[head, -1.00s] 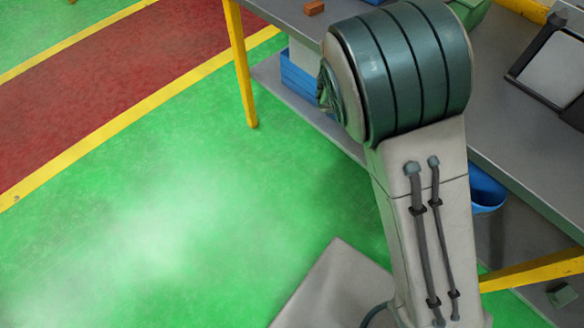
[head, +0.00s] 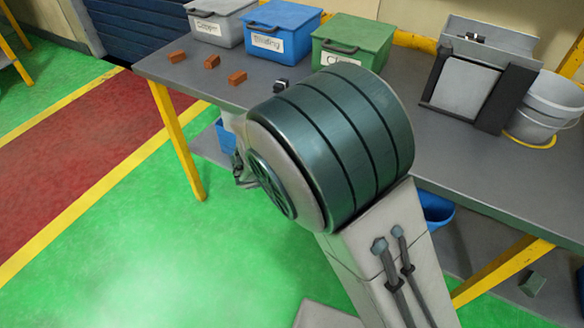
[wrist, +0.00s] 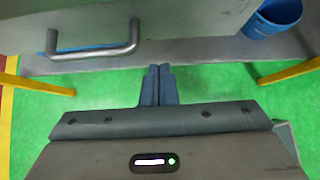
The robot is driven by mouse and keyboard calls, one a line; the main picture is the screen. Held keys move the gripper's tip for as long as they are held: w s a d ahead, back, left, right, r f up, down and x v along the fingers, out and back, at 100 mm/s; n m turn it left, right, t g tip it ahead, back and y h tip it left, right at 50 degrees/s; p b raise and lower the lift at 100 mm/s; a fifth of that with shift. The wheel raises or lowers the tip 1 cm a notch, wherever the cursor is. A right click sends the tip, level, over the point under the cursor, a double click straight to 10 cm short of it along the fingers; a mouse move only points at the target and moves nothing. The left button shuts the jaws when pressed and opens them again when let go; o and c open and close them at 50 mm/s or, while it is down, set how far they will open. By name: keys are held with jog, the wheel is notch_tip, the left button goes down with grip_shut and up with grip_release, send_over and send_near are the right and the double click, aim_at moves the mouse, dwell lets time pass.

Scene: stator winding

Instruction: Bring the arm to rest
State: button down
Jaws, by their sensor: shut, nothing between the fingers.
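My gripper (wrist: 158,84) shows in the wrist view with its two dark fingers together and nothing between them. It points over the green floor (wrist: 100,95), apart from any object. In the head view my arm's large dark green joint stands in front of the table (head: 440,165) and hides part of it. I cannot make out the gripper's fingers in the head view.
Grey (head: 220,28), blue (head: 268,30) and green (head: 352,45) bins stand along the table's back, with three orange-brown blocks (head: 237,78) at left. A black-framed stand (head: 470,85) and grey bucket (head: 545,105) are at right. A metal handle (wrist: 95,50) lies near the fingers' left.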

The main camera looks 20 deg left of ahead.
jog(key=d+v, duration=0.1)
jog(key=v, duration=0.6)
jog(key=w+d+r+m+g+h+p, duration=0.1)
jog(key=d+r+m+g+p, duration=0.1)
jog(key=d+r+m, duration=0.55)
jog(key=w+d+r+m+g+h+p, duration=0.1)
jog(key=d+r+m+g+p, duration=0.1)
jog(key=d+m, duration=0.9)
jog(key=s+d+r+m+g+y+p, duration=0.1)
jog(key=s+d+r+m, duration=0.2)
jog(key=s+d+m, duration=0.2)
jog(key=s+d+r+m+g+y+p, duration=0.1)
jog(key=s+d+r+m, duration=0.3)
jog(key=d+m, duration=0.7)
jog(key=shift+s+d+y+p, duration=0.4)
jog(key=shift+s+y+p, duration=0.25)
jog(key=shift+s, duration=0.55)
jog(key=shift+d+r, duration=0.1)
jog(key=shift+r, duration=0.05)
